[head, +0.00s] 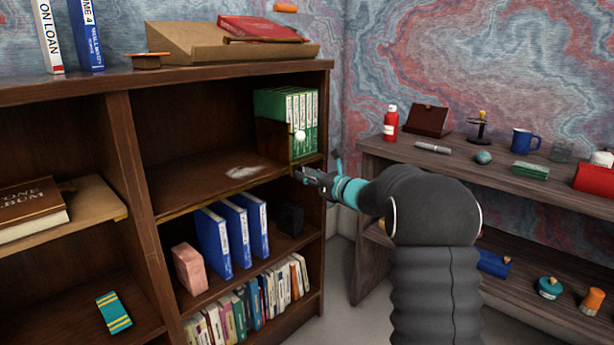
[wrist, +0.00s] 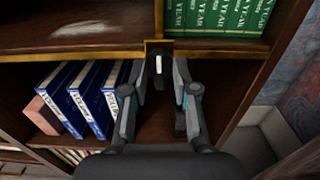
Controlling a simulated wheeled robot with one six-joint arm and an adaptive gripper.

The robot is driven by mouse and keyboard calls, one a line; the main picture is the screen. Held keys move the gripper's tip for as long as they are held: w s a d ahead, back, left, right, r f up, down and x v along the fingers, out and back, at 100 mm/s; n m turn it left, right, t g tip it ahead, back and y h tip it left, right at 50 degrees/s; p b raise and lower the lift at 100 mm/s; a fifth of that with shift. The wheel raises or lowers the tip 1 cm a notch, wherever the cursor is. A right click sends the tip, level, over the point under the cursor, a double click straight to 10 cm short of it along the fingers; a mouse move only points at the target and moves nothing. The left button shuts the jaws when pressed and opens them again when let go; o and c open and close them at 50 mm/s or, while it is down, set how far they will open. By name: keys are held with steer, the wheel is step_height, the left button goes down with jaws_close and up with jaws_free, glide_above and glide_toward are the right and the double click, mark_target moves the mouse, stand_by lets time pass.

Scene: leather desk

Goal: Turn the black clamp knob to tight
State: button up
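The black clamp knob (wrist: 158,64), with a white mark on its face, sits on a brass bracket (wrist: 152,45) at the front edge of the shelf in the wrist view. The white mark looks upright, slightly tilted. My gripper (wrist: 160,72) points at it, with one finger to its left and one to its right. The fingers look apart, with small gaps beside the knob; contact cannot be made out. In the head view my gripper (head: 303,174) is at the right end of that shelf edge, and the knob is too small to tell from the fingertips.
Green books (head: 287,112) and a dark wooden divider with a white ball (head: 299,136) stand above the edge. Blue binders (head: 230,235) and a dark box (head: 290,218) stand below. The bookcase's right side panel (wrist: 245,95) is close to my gripper. A side shelf (head: 410,158) holds small items.

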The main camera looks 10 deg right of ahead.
steer(key=shift+s, duration=0.1)
steer(key=v, duration=1.2)
